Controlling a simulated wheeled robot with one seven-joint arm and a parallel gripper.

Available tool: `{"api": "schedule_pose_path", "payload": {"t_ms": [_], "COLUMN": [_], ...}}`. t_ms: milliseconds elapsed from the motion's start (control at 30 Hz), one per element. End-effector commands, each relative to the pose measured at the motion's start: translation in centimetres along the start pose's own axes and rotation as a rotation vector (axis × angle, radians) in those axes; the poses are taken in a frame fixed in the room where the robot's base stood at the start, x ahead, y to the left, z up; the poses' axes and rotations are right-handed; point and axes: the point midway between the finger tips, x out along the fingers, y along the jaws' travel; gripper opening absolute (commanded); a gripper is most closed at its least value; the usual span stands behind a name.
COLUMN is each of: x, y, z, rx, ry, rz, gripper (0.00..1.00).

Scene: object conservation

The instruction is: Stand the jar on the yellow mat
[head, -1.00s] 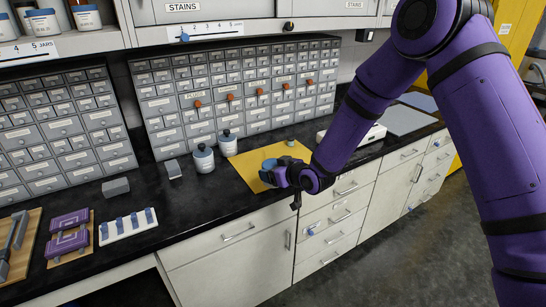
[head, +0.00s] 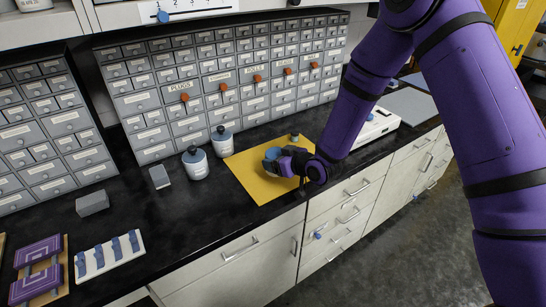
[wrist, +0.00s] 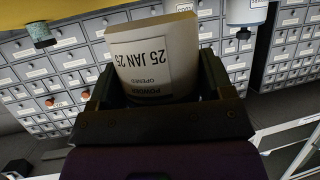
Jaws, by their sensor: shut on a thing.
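The jar (wrist: 152,62) is pale with a printed label dated 25 JAN. My gripper (head: 280,162) is shut on it. In the head view its blue-grey top (head: 272,153) shows beside the dark jaws. The label reads upside down in the wrist view, where the cabinets also appear inverted, so the jar looks about upright.
Two white jars with dark lids, one (head: 195,163) nearer and one (head: 222,142) farther, stand left of the mat. A small stopper-like piece (head: 295,137) is at the mat's back right corner. Drawer cabinets (head: 230,85) stand behind. A white device (head: 375,128) sits to the right.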

Motion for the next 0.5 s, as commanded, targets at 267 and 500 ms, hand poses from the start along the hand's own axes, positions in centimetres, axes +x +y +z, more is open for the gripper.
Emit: {"api": "schedule_pose_path", "payload": {"t_ms": [267,500], "x": [0.43,0.53], "y": [0.09,0.05], "z": [1.19,1.40], "rx": [-0.002,-0.002], "ry": [0.004,0.003], "rz": [0.001,0.001], "gripper": [0.45,0.45]}}
